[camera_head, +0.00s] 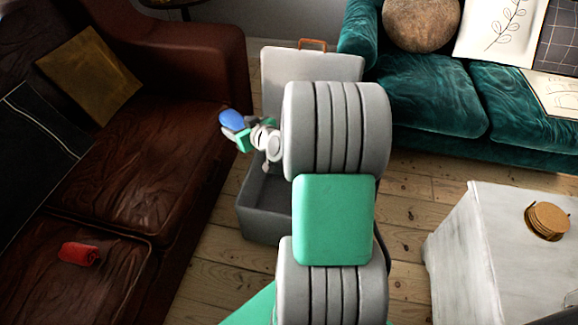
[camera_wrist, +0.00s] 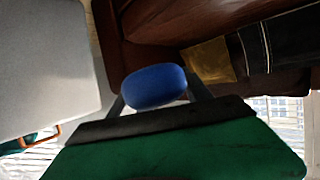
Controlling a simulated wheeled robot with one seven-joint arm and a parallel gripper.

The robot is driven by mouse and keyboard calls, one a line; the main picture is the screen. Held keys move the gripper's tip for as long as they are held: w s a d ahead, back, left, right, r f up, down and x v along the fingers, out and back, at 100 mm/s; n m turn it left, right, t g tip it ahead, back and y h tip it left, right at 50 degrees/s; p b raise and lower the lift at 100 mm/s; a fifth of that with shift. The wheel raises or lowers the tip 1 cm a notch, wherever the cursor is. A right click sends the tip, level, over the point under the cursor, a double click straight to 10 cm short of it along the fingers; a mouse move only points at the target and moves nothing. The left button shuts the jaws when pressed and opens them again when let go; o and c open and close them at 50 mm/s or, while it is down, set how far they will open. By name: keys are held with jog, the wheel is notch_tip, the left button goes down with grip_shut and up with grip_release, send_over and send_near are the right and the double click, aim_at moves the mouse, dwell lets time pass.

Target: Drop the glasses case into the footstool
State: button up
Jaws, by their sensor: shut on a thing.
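A blue rounded glasses case (camera_head: 233,120) is held in my gripper (camera_head: 230,129), left of the arm in the head view. In the wrist view the blue case (camera_wrist: 154,87) sits between the two fingers of my gripper (camera_wrist: 155,96). The grey footstool (camera_head: 262,213) stands on the floor between the sofas, with its lid (camera_head: 300,66) raised and an orange handle on top. The gripper appears beside the left edge of its opening, toward the brown sofa. My arm hides the right part of the footstool. The lid (camera_wrist: 45,70) also shows at left in the wrist view.
A brown leather sofa (camera_head: 150,165) is close on the left, with cushions and a red item (camera_head: 79,253) on its seat. A teal sofa (camera_head: 430,95) stands behind right. A pale table (camera_head: 470,250) with round coasters (camera_head: 547,221) is at right.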

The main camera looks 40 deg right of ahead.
jog(key=s+d+f+b, duration=0.1)
jog(key=d+f+b, duration=0.2)
jog(key=d+f, duration=0.3)
jog(key=s+d+f+h+b, duration=0.1)
jog(key=d+f, duration=0.5)
jog(key=f, duration=0.7)
jog(key=s+d+f+m+b, duration=0.1)
jog(key=d+f+b, duration=0.4)
jog(key=f, duration=0.5)
jog(key=shift+s+d+f, duration=0.35)
jog(key=shift+s+d, duration=0.1)
jog(key=shift+s, duration=0.2)
jog(key=o, duration=1.5)
jog(key=p+v, duration=0.3)
jog(key=v, duration=0.5)
jog(key=shift+w+a, duration=0.1)
